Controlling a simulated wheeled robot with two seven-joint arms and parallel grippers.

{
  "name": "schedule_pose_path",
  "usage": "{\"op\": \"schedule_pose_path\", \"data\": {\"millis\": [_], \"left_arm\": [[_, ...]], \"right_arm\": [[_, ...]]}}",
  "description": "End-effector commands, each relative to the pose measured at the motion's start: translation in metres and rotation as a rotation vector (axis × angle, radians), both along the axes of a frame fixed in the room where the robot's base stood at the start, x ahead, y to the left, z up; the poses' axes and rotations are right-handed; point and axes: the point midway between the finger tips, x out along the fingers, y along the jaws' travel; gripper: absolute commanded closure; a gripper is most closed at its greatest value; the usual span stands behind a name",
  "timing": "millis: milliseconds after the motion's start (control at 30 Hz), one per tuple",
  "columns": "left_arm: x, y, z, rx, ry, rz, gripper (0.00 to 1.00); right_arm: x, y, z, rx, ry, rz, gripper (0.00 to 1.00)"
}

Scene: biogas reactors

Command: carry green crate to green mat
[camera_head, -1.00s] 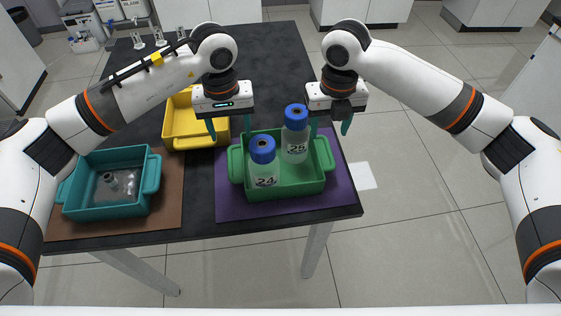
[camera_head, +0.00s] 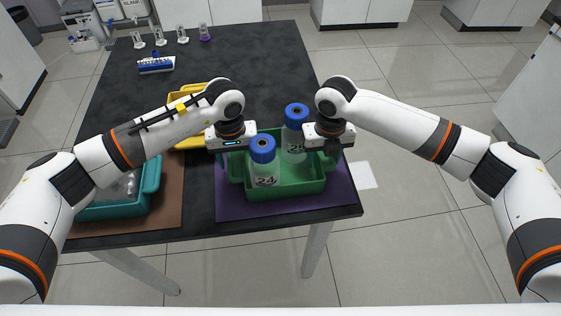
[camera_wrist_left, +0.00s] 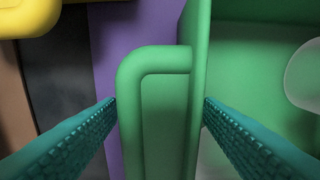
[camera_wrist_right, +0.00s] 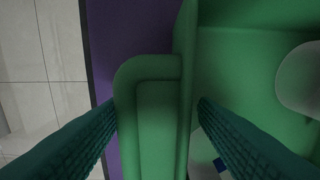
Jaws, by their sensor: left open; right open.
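The green crate (camera_head: 290,190) sits on a purple mat (camera_head: 290,209) at the table's front right. It holds two clear bottles with blue caps, one marked 24 (camera_head: 264,174) and another (camera_head: 294,142) behind it. My left gripper (camera_head: 233,158) is open, its fingers on either side of the crate's left handle (camera_wrist_left: 155,62), which also shows in the left wrist view. My right gripper (camera_head: 327,150) is open, its fingers on either side of the right handle (camera_wrist_right: 150,72). The head view hides most of the fingers. I see no green mat.
A teal crate (camera_head: 110,211) stands on a brown mat (camera_head: 172,200) at the left, partly behind my left arm. A yellow crate (camera_head: 190,97) is behind my left arm. A blue rack (camera_head: 156,65) and small vials are farther back. The back right of the table is clear.

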Motion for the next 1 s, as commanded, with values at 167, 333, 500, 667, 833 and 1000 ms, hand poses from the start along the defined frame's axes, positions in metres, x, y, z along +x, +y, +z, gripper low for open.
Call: {"op": "schedule_pose_path", "data": {"millis": [167, 333, 500, 667, 833, 1000], "left_arm": [[0.0, 0.0, 0.0, 0.0, 0.0, 0.0, 0.56], [0.0, -0.001, 0.0, -0.003, 0.0, -0.001, 0.84], [0.0, -0.003, 0.001, -0.006, -0.001, -0.002, 0.95], [0.0, -0.004, 0.004, -0.01, -0.003, -0.004, 0.95], [0.0, -0.005, 0.014, -0.013, -0.004, -0.005, 0.95], [0.0, -0.006, 0.032, -0.014, -0.004, -0.006, 0.95]], "right_arm": [[0.0, 0.0, 0.0, 0.001, 0.0, 0.0, 0.63], [0.0, 0.001, 0.0, 0.003, 0.0, 0.002, 0.91], [-0.001, 0.003, 0.001, 0.006, 0.0, 0.004, 0.94], [-0.001, 0.004, 0.004, 0.009, -0.002, 0.005, 0.94], [-0.001, 0.006, 0.014, 0.012, -0.001, 0.007, 0.94], [-0.001, 0.006, 0.031, 0.014, -0.001, 0.008, 0.94]]}}
